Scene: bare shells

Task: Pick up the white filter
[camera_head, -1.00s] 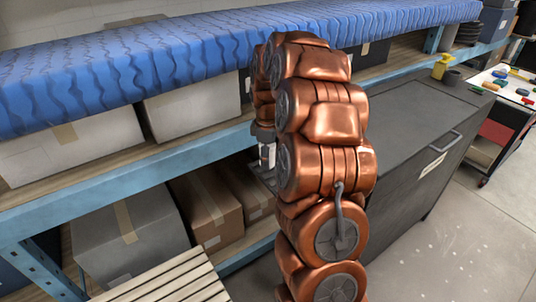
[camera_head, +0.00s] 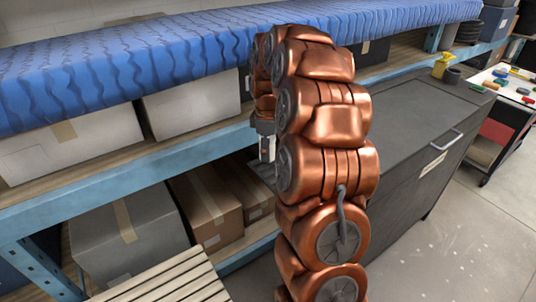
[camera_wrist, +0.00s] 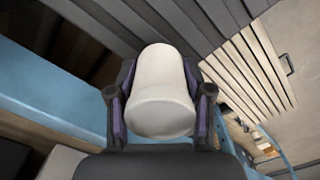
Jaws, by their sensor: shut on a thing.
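The white filter (camera_wrist: 160,95) is a smooth, pale, rounded cylinder in the middle of the wrist view. My gripper (camera_wrist: 160,98) is shut on it, with one dark finger against each side. In the wrist view the filter stands out in front of a grey slatted surface (camera_wrist: 205,25). In the head view my copper-coloured arm hides most of the gripper, and I cannot make out the filter there.
A blue-framed shelf (camera_head: 130,172) holds cardboard boxes (camera_head: 205,205) and a blue mattress-like roll (camera_head: 200,50). A pale slatted wooden piece (camera_head: 165,280) lies at the lower left. A dark cabinet (camera_head: 420,130) stands to the right of my arm. Open floor (camera_head: 460,250) lies at the lower right.

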